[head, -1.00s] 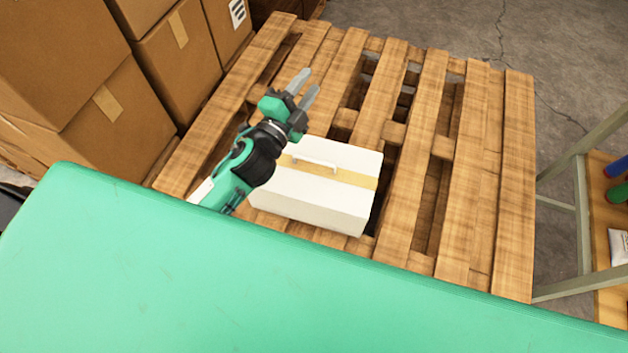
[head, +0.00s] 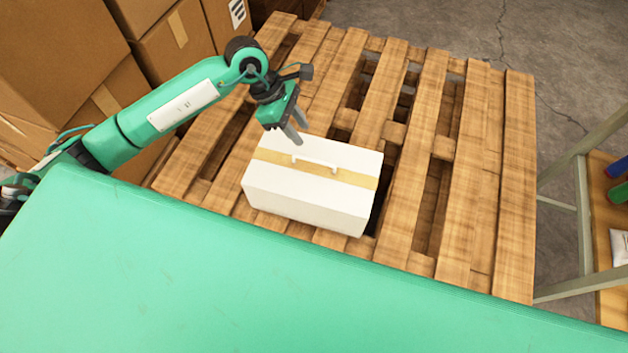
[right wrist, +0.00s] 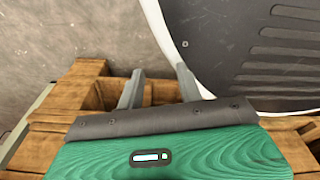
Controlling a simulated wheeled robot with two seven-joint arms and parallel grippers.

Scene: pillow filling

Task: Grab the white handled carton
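The white handled carton (head: 310,195) stands on the wooden pallet (head: 455,150) in the head view. A tan tape band runs across its top, and its white handle (head: 315,164) stands up from the middle of the top. My left gripper (head: 301,135) is just above the carton's back edge, behind and left of the handle. Its fingers point down, spread apart and empty. My right gripper (right wrist: 159,80) shows only in its wrist view. Its two fingers are apart with nothing between them. The carton is not seen in that view.
Stacked cardboard boxes (head: 175,55) stand left and behind the pallet. A green surface (head: 290,275) fills the front of the head view. A metal-framed shelf (head: 585,215) with small items is at the right. The pallet right of the carton is bare.

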